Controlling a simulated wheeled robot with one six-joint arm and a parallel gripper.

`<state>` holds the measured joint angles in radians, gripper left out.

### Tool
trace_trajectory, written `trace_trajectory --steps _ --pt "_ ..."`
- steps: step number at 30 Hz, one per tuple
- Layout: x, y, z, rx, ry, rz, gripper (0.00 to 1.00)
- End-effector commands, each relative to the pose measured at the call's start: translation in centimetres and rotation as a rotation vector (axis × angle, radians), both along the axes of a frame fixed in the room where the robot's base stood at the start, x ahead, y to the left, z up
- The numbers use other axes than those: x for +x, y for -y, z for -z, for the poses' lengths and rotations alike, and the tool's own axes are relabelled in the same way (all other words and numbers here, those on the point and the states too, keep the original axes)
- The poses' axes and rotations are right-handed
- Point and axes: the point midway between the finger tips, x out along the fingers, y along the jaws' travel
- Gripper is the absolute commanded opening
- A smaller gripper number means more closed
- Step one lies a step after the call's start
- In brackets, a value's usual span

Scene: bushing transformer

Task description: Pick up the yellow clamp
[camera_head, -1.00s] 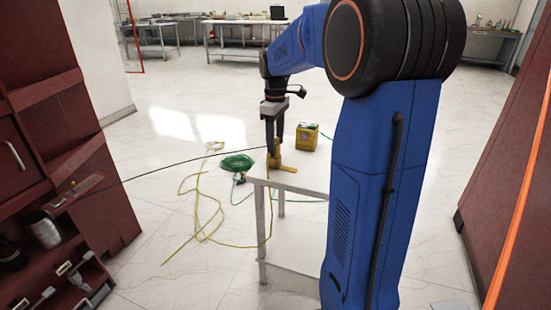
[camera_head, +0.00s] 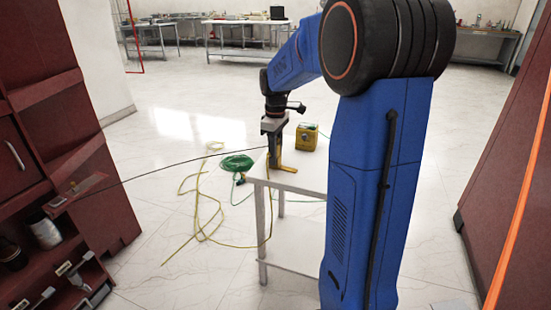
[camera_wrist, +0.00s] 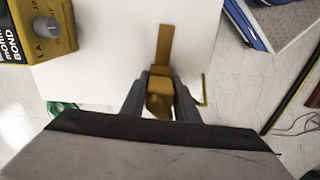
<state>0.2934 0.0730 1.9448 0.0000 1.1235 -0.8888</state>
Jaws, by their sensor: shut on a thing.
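The yellow clamp (camera_wrist: 162,78) stands on the white table (camera_head: 300,180) near its left edge. In the wrist view its flat base strip points up the picture and its body is between the two fingers. My gripper (camera_wrist: 159,98) is shut on the clamp's body from above. In the head view my gripper (camera_head: 274,155) is low at the tabletop, and the clamp's base (camera_head: 288,169) shows at its right. Part of the clamp is hidden by the fingers. I cannot tell whether its base touches the table.
A yellow box device (camera_head: 307,137) with a knob stands behind the clamp on the table. Yellow cable (camera_head: 197,205) and a green coil (camera_head: 236,162) lie on the floor to the left. A red cabinet (camera_head: 75,130) stands at the left, and an orange line crosses the right.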

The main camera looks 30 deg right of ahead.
Motion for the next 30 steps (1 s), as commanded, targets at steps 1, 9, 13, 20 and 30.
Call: trace_trajectory --steps 1,9,13,20,30 --pt "0.0 0.0 0.0 -0.001 0.001 0.0 0.06" --pt "0.0 0.0 -1.3 0.0 0.001 0.0 0.06" --pt "0.1 0.0 -3.4 -0.001 0.003 0.0 0.06" --pt "0.0 0.0 -7.5 -0.001 0.003 0.0 0.06" --pt "0.1 0.0 -11.0 -0.001 0.002 0.0 0.06"
